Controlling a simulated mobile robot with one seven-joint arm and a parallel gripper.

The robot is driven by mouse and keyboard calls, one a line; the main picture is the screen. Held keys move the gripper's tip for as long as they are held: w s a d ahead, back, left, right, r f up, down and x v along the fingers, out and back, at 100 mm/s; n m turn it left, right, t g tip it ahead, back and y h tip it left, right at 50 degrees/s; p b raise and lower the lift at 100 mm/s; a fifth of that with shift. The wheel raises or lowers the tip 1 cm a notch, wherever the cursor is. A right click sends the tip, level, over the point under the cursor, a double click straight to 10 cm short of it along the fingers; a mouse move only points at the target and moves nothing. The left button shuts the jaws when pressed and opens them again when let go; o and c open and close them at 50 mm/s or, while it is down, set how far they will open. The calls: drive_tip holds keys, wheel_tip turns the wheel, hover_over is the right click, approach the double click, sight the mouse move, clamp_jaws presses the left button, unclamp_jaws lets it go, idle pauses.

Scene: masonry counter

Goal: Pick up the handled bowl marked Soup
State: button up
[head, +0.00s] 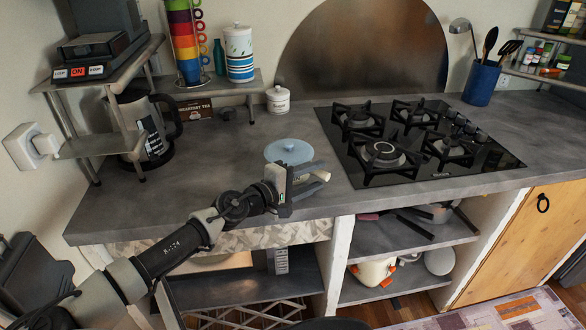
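A light blue round vessel (289,151) with a small knob on top stands on the grey counter, left of the hob. It could be the handled bowl, but no Soup marking can be read and its lower part is hidden behind my gripper. My gripper (318,178) is in front of it, near the counter's front edge, with its fingers pointing right and apart. A small cream piece shows at the fingertips; I cannot tell whether it is a handle or part of the gripper. No held object is clear.
The black gas hob (420,140) lies to the right. A small white lidded jar (278,100) stands behind the blue vessel. A kettle (150,130) and a metal rack (105,148) are at the left. A blue utensil pot (481,83) stands at the back right. The counter's left middle is clear.

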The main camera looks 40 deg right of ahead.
drive_tip(key=shift+d, duration=0.25)
clamp_jaws()
drive_tip(key=shift+r, duration=0.1)
